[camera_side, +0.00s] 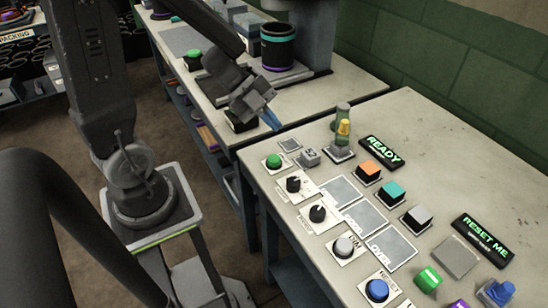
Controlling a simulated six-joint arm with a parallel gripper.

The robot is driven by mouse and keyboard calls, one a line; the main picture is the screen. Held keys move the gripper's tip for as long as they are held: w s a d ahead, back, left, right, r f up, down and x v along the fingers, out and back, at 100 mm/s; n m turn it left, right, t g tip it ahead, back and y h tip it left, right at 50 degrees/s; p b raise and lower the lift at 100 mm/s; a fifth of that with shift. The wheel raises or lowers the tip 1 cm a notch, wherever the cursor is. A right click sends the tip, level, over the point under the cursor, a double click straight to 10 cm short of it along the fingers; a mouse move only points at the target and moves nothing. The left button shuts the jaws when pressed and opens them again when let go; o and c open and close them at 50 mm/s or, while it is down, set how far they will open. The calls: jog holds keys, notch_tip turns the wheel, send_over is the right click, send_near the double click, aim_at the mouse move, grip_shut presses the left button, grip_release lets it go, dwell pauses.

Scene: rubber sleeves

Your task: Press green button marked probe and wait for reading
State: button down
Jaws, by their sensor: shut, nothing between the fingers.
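A round green button (273,160) sits on a white plate at the near-left corner of the front bench. Another green button (193,55) stands on a black base on the back bench. I cannot read the word probe beside either one. My gripper (271,119) is shut and empty, with blue fingertips pointing down to the right. It appears over the gap between the benches, above and apart from the front green button in the picture. A dark base (239,122) on the back bench is partly hidden beneath my gripper.
A dark cylinder (278,46) stands on the back bench.

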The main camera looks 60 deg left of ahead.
aim_at(272, 160)
jog(key=shift+f, duration=3.9)
jog(key=shift+f, duration=0.15)
jog(key=shift+f, duration=0.25)
jog(key=shift+f, duration=0.4)
jog(key=shift+r, duration=0.85)
jog(key=shift+r, duration=0.1)
jog(key=shift+r, duration=2.4)
